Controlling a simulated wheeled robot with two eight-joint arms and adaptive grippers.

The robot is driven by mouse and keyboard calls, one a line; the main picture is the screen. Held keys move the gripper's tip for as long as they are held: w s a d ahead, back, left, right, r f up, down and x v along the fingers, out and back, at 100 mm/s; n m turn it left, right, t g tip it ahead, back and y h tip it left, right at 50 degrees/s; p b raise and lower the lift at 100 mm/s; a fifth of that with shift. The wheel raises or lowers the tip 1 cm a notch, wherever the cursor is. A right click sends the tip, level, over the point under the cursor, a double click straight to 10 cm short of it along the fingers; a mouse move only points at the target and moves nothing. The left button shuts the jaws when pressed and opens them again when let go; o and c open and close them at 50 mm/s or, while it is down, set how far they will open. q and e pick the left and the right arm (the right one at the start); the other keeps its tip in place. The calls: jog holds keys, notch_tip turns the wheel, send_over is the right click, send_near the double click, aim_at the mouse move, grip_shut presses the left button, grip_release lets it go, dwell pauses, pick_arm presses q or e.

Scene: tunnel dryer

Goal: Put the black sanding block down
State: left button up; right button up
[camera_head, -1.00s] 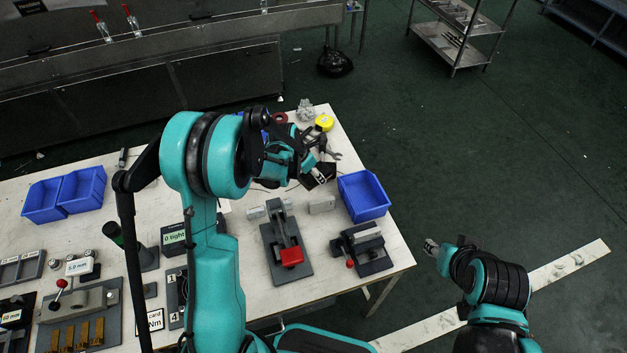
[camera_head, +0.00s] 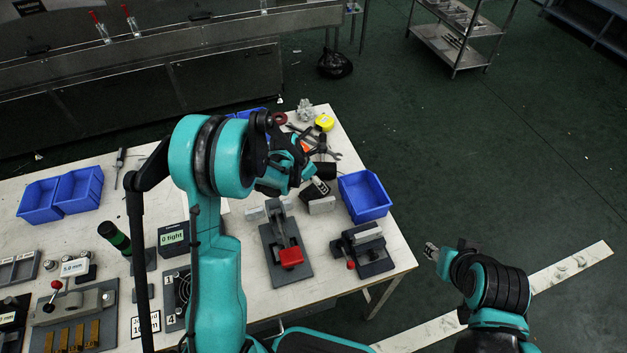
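The black sanding block, as far as I can tell, is the small dark block (camera_head: 327,170) near the back right of the table in the head view. My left gripper (camera_head: 321,187) is just in front of it, close to or overlapping it in the picture. Whether its fingers touch the block, and whether the block rests on the table, I cannot tell. My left wrist hides part of this area. My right gripper (camera_head: 431,251) hangs off the table's right side, away from the block. Its fingers are too small to read.
A blue bin (camera_head: 366,208) stands to the right of my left gripper. A grey block (camera_head: 321,205), a red-handled clamp (camera_head: 291,256), a wrench (camera_head: 325,150) and a yellow tape measure (camera_head: 324,122) lie close by. Two blue bins (camera_head: 41,214) stand at the left.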

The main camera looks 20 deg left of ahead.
pick_arm(q)
jog(key=shift+r+p, duration=0.35)
jog(key=s+a+r+m+p, duration=0.1)
jog(key=s+r+m+p, duration=0.2)
jog(key=r, duration=0.5)
jog(key=s+a+r+m, duration=0.1)
jog(key=s+r+m, duration=0.2)
jog(key=s+r, duration=0.35)
jog(key=s+d+r+m+t+y, duration=0.1)
jog(key=s+r+m, duration=0.3)
jog(key=s+m, duration=0.4)
jog(key=s+d+r+m+t+y, duration=0.1)
jog(key=s+r+m, duration=0.3)
jog(key=m, duration=1.1)
jog(key=s+t, duration=0.1)
jog(key=s, duration=0.2)
jog(key=shift+s+r+y, duration=0.3)
jog(key=shift+s, duration=0.1)
jog(key=shift+d, duration=0.1)
jog(key=shift+s, duration=0.1)
